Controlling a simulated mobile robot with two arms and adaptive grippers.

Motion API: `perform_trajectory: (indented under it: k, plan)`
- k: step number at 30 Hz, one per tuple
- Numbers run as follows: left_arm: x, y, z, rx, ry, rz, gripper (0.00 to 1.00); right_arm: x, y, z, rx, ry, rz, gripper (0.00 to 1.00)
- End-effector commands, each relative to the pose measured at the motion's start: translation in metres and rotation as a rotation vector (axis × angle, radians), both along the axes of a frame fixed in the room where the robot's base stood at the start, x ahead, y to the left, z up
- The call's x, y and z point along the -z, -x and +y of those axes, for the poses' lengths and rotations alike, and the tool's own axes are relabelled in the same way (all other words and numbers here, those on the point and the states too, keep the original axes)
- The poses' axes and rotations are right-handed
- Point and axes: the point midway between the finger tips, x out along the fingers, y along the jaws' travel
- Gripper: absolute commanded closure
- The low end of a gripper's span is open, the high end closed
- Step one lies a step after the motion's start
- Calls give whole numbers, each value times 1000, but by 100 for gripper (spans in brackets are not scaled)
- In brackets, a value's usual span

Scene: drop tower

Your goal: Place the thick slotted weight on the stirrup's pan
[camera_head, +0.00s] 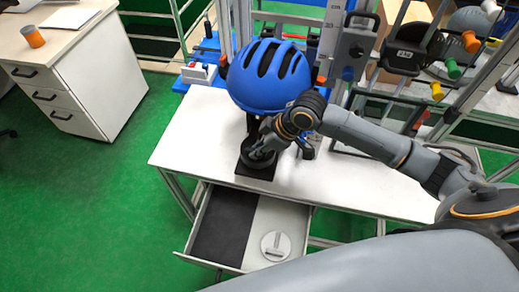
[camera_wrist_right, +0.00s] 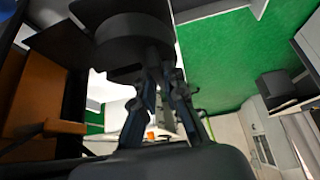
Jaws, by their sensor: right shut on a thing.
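My right gripper (camera_head: 264,143) is below the blue helmet (camera_head: 268,76), shut on a thick dark round weight (camera_head: 256,158). In the right wrist view the dark disc (camera_wrist_right: 132,36) sits at the fingertips (camera_wrist_right: 156,68). The weight is low over a dark square plate (camera_head: 255,173) near the table's front edge. A dark upright piece (camera_head: 256,122) comes down under the helmet to the weight. I cannot tell the stirrup's pan apart from these dark parts, nor whether the weight rests on it. My left gripper is not in view.
An open drawer (camera_head: 240,228) under the white table (camera_head: 200,130) holds a light slotted disc (camera_head: 276,245). A frame with dark fittings (camera_head: 352,45) stands behind the helmet. A white drawer cabinet (camera_head: 85,75) stands at the far left.

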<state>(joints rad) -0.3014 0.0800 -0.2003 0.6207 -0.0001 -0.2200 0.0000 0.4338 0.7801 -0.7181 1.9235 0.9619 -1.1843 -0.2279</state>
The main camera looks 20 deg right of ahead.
Motion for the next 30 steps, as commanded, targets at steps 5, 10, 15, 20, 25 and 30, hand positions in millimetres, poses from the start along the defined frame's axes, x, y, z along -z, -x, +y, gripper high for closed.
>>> perform_trajectory:
  k: [5,10,15,20,25,30]
  plan:
    - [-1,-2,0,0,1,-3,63,1,-9,0,1,-7,-14,100]
    - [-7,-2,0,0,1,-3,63,20,-10,0,0,-6,-12,100]
    - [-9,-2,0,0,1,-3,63,32,-10,0,0,-8,-15,100]
    - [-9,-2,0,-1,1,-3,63,33,-11,0,-1,-7,-16,100]
    - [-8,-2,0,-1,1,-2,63,34,-10,0,-1,-6,-16,100]
    - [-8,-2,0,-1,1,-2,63,41,-7,-2,0,1,-1,66]
